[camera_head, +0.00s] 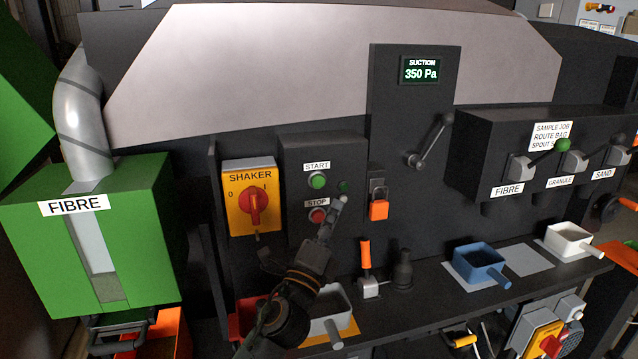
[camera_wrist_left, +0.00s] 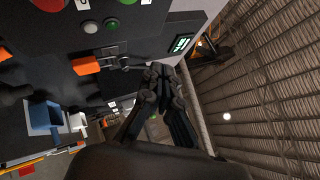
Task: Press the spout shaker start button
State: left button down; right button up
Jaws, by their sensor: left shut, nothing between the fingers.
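The green start button (camera_head: 317,180) sits under a START label on a dark control box (camera_head: 295,155). The red stop button (camera_head: 317,215) is below it, with a STOP label. A small dark green lamp (camera_head: 343,187) is right of the start button. My left gripper (camera_head: 338,204) is shut and empty, pointing up, its tips below and right of the start button, close to the stop button. It looks apart from the start button. In the left wrist view the gripper (camera_wrist_left: 165,75) shows shut, with a green button (camera_wrist_left: 128,2) at the top edge. My right gripper is not in view.
A yellow SHAKER switch (camera_head: 249,195) with a red knob is left of the box. An orange padlock (camera_head: 379,209) hangs to the right. An orange-handled lever (camera_head: 365,255) and a blue scoop (camera_head: 480,265) are on the ledge below. A green FIBRE bin (camera_head: 150,220) stands left.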

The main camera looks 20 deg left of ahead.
aim_at(319, 182)
pick_arm(q)
jog(key=shift+w+a+b, duration=0.4)
jog(key=shift+w+a, duration=0.45)
jog(key=shift+w, duration=0.35)
jog(key=shift+w+a+b, duration=0.35)
jog(key=shift+w+a, duration=0.45)
jog(key=shift+w, duration=0.45)
jog(key=shift+w+a+b, duration=0.4)
jog(key=shift+w+a, duration=0.45)
jog(key=shift+w, duration=0.35)
jog(key=shift+w+a, duration=0.25)
jog(key=shift+w, duration=0.1)
